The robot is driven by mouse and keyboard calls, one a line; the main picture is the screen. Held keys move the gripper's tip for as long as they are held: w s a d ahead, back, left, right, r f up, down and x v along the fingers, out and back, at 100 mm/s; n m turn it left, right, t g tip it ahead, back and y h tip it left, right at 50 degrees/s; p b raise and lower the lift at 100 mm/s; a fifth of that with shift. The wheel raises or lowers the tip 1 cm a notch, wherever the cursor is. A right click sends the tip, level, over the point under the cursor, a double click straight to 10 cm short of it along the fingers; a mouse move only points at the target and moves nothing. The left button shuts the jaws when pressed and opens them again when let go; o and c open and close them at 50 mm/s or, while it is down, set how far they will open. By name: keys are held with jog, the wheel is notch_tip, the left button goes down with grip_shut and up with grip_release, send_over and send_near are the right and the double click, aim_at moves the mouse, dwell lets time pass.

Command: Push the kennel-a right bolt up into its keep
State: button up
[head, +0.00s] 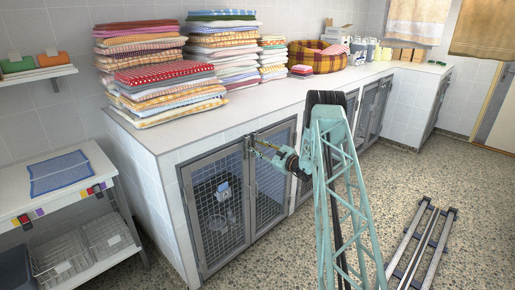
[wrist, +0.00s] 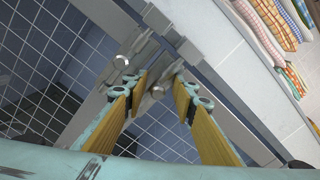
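Kennel-a (head: 192,212) is the nearest kennel under the counter, with two mesh doors that look shut. Its metal bolts sit at the top, where the doors meet. In the wrist view the left bolt's round knob (wrist: 121,62) is to the upper left. The right bolt's knob (wrist: 157,92) shows between my fingertips. My gripper (wrist: 159,80) is open, its two yellow-padded fingers apart on either side of that knob; I cannot tell whether they touch it. In the head view my gripper (head: 262,145) is at the door tops, its tips small against the bolts.
The white counter (head: 265,103) overhangs just above the doors, with folded towel stacks (head: 165,75) on it. A side table (head: 95,165) with a blue cloth stands at the left. Rails (head: 420,245) lie on the floor at the right. The floor beyond is clear.

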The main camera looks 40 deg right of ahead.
jog(key=shift+s, duration=0.1)
jog(key=s+d, duration=0.1)
jog(key=s, duration=1)
jog(key=shift+s+d, duration=0.15)
jog(key=shift+s, duration=0.2)
dwell(0.5)
